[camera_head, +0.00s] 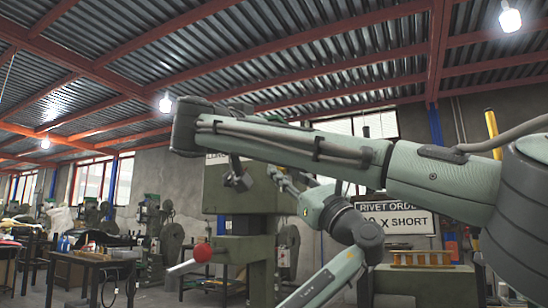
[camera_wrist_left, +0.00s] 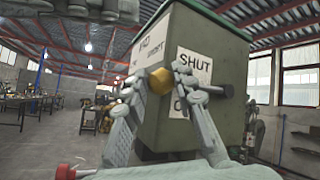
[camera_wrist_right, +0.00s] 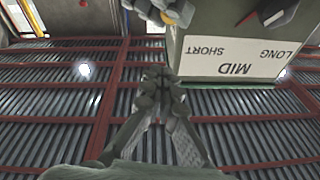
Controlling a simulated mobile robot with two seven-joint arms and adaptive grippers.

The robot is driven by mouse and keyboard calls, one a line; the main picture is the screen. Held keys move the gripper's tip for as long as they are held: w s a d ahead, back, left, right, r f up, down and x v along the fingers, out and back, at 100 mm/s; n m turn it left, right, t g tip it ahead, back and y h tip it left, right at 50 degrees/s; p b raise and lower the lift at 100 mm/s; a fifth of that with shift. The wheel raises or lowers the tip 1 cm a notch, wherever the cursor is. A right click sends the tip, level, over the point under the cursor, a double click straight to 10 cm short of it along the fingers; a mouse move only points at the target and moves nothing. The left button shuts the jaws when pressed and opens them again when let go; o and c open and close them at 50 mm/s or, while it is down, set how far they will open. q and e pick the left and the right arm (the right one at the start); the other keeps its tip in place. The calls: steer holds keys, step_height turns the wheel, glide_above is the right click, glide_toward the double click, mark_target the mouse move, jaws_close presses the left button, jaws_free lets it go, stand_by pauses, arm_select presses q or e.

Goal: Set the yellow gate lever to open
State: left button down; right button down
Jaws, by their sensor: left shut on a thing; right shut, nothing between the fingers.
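The yellow gate lever's round knob (camera_wrist_left: 160,81) shows in the left wrist view, at the side of the green press head (camera_wrist_left: 210,40). My left gripper (camera_wrist_left: 167,84) is shut on this knob. The SHUT label (camera_wrist_left: 195,66) is above and right of the knob. A second label (camera_wrist_left: 178,106) below it is mostly hidden by the fingers; only its first letter shows. In the head view my left gripper (camera_head: 281,179) is at the right side of the press head. My right gripper (camera_wrist_right: 162,92) is shut and empty in the right wrist view, apart from the press head.
The press head's MID, SHORT and LONG label (camera_wrist_right: 237,60) shows upside down in the right wrist view. A red ball handle (camera_head: 203,252) sticks out low on the press. My right arm crosses in front of the press. A wooden rack (camera_head: 420,259) stands at the right.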

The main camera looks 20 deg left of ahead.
arm_select(q)
steer(key=shift+w+d+f, duration=0.1)
steer(key=shift+w+f, duration=0.1)
arm_select(e)
steer(key=shift+w+a+f, duration=0.2)
steer(key=shift+w+f, duration=0.6)
steer(key=shift+w+a+f, duration=0.2)
steer(key=shift+w+f, duration=0.55)
steer(key=shift+f, duration=0.05)
